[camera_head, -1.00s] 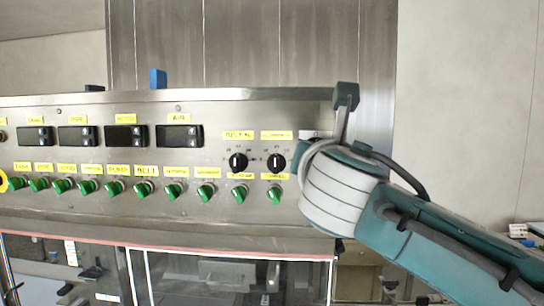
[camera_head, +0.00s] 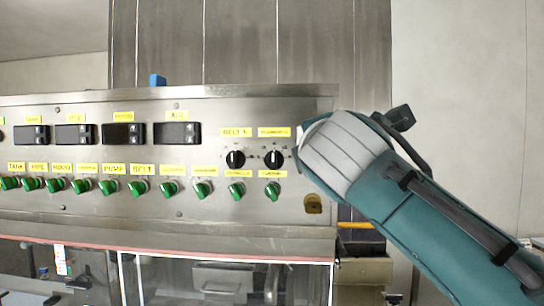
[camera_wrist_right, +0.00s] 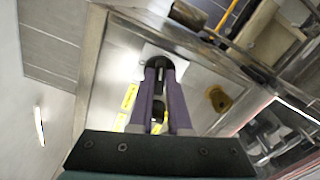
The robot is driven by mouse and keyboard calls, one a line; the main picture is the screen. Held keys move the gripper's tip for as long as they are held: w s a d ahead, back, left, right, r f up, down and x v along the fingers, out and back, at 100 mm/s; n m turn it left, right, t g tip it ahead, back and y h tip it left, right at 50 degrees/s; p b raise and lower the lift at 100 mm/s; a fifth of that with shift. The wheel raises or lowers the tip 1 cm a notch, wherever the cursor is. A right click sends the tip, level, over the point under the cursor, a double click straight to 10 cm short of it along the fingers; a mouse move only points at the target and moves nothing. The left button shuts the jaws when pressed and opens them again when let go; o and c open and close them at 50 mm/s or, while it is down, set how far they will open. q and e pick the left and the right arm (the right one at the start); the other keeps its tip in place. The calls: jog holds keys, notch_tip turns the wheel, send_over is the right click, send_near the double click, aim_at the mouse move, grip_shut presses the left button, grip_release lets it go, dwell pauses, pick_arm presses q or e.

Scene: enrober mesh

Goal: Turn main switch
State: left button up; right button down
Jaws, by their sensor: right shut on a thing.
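In the right wrist view, my right gripper (camera_wrist_right: 163,72) is shut on a black knob (camera_wrist_right: 160,60) that stands on a pale plate of the metal control panel (camera_wrist_right: 110,70); this looks like the main switch. In the head view the switch and my right fingers are hidden behind my grey and teal right wrist, which covers the panel's right end. The panel (camera_head: 120,208) faces me with its displays, labels and knobs. My left gripper is not in view.
Two black rotary knobs (camera_head: 236,159) and a row of green switches (camera_head: 203,189) lie left of my wrist. A brass-coloured fitting (camera_head: 313,204) sits below it and also shows in the right wrist view (camera_wrist_right: 218,98). A glass-fronted enclosure (camera_head: 200,280) is below the panel.

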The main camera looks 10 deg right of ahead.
jog(key=m+b, duration=0.2)
jog(key=m, duration=0.1)
jog(key=shift+f+m, duration=0.1)
jog(key=shift+m, duration=0.3)
dwell(0.5)
jog(key=c, duration=0.9)
grip_release()
jog(key=shift+o, duration=0.2)
